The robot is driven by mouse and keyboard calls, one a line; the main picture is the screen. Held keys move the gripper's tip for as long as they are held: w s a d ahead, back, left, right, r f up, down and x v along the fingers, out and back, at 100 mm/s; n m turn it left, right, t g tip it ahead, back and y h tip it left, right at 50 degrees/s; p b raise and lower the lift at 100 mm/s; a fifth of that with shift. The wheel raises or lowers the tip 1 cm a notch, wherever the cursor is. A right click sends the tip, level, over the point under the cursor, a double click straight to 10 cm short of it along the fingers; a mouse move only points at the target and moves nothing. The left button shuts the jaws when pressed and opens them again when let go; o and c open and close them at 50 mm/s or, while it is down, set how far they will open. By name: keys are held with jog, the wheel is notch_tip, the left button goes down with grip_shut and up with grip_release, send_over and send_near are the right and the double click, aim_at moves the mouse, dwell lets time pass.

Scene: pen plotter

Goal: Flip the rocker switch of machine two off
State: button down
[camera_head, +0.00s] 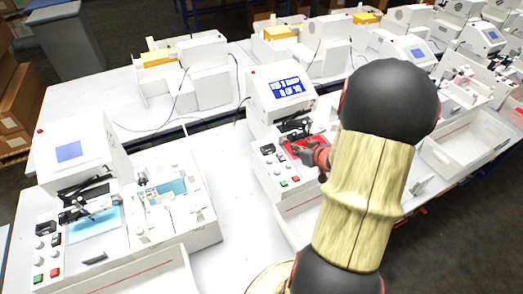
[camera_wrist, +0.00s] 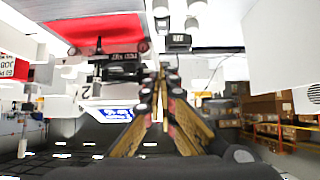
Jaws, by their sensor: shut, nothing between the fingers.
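Machine two (camera_head: 257,110) is the white plotter in the middle of the head view, its blue screen (camera_head: 288,88) lit with white text. A "2" shows on it in the wrist view (camera_wrist: 87,91). A small black part on its control panel (camera_head: 267,149) looks like the rocker switch; in the wrist view the black switch (camera_wrist: 179,40) lies just beyond my fingertips. Which way it is tilted is too small to tell. My gripper (camera_head: 296,149) is over the panel's right side by the red bed; its fingers are shut and empty (camera_wrist: 163,72). Whether they touch anything cannot be told.
Below the switch are knobs, a green button (camera_head: 284,184) and a red button (camera_head: 295,180). The pen carriage (camera_head: 296,129) and red bed (camera_head: 318,140) are close to my gripper. Another plotter (camera_head: 69,150) stands left. Bare white table (camera_head: 232,190) lies between.

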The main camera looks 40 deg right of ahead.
jog(key=shift+w+a+r, duration=0.15)
jog(key=shift+a, duration=0.05)
jog(key=b, duration=0.2)
send_over(281, 157)
jog(key=f, duration=0.6)
jog(key=shift+s+f, duration=0.15)
jog(key=shift+s, duration=0.1)
notch_tip(281, 157, down, 2)
jog(key=shift+d+f+b, duration=0.1)
jog(key=shift+f+b, duration=0.15)
jog(key=shift+b, duration=0.05)
jog(key=shift+w+f, duration=0.15)
jog(key=shift+f, duration=0.4)
jog(key=shift+w+r+p, duration=0.1)
jog(key=shift+p, duration=0.6)
